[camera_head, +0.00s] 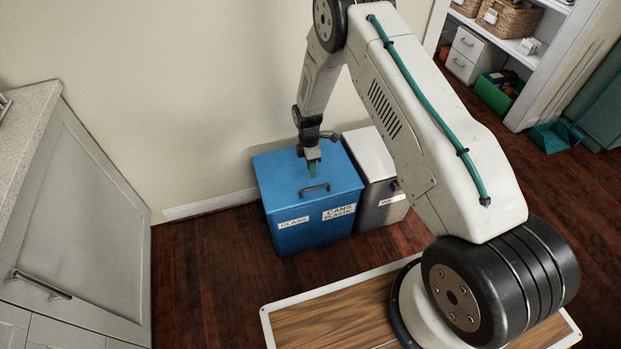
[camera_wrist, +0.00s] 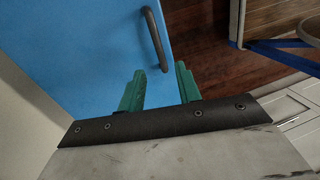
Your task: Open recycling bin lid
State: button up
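The blue recycling bin (camera_head: 285,235) stands against the wall with "GLASS" and "CANS PLASTIC" labels on its front. Its blue lid (camera_head: 275,175) lies flat and shut; the lid also fills the upper left of the wrist view (camera_wrist: 80,50). A dark bar handle (camera_head: 314,188) sits near the lid's front edge and shows in the wrist view (camera_wrist: 155,40). My gripper (camera_head: 313,170) is above the lid, just behind the handle in the head view. In the wrist view my gripper's green fingers (camera_wrist: 159,80) are apart with nothing between them. Contact with the handle is not visible.
A grey bin with a white lid (camera_head: 370,155) stands close on the right of the blue bin. A grey cabinet (camera_head: 85,215) is at the left. Shelves (camera_head: 515,45) and a green box (camera_head: 494,94) are at the upper right.

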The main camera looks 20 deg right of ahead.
aim_at(314, 183)
jog(key=shift+n, duration=0.3)
jog(key=x, duration=0.7)
jog(key=shift+d+f, duration=0.2)
jog(key=shift+f, duration=0.25)
grip_shut()
